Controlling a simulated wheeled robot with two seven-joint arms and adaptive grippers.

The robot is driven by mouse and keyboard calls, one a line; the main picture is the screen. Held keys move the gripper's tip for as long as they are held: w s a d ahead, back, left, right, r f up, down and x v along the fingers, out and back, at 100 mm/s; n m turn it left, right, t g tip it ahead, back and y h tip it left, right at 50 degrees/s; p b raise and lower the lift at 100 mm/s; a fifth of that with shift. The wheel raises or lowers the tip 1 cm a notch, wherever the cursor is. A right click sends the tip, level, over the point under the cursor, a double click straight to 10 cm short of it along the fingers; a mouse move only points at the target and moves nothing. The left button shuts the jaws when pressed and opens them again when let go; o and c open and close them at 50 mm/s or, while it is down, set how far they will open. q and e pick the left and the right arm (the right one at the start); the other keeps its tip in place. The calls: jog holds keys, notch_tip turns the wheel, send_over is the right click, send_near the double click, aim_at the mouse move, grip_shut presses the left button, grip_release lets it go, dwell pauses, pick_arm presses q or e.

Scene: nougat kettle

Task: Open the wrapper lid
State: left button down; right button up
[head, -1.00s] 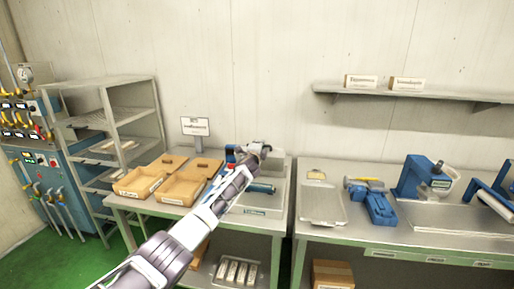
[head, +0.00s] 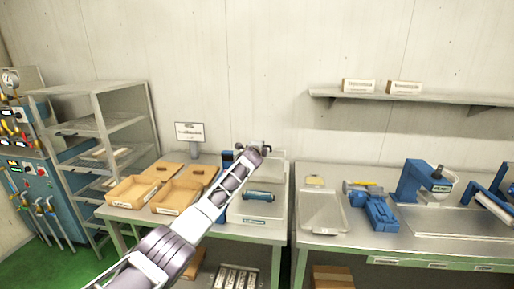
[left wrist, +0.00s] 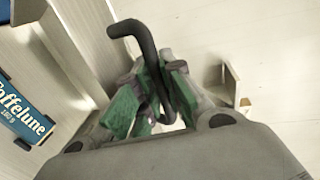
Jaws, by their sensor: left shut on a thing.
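The wrapper (head: 262,215) is a pale box-like unit on the left steel table, with a blue roller in its front part. My left arm comes in from the left and reaches over its left side. My left gripper (head: 258,149) is at the wrapper's back edge and small in the head view. In the left wrist view its green-padded fingers (left wrist: 150,97) are shut on a dark curved handle (left wrist: 138,36). The arm hides part of the wrapper's left side, and the lid's exact angle cannot be told. My right gripper is not in view.
Wooden trays (head: 135,189) stand left of the wrapper, with a small sign (head: 189,132) behind them. A metal rack (head: 110,130) is further left. The right table holds a clear tray (head: 322,210) and blue machines (head: 420,180). A blue Toffelune label (left wrist: 22,115) shows in the left wrist view.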

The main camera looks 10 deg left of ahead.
pick_arm(q)
jog(key=shift+w+r, duration=0.25)
jog(key=shift+w, duration=0.15)
dwell(0.3)
jog(key=c, duration=1.8)
grip_release()
jog(key=shift+s, duration=0.1)
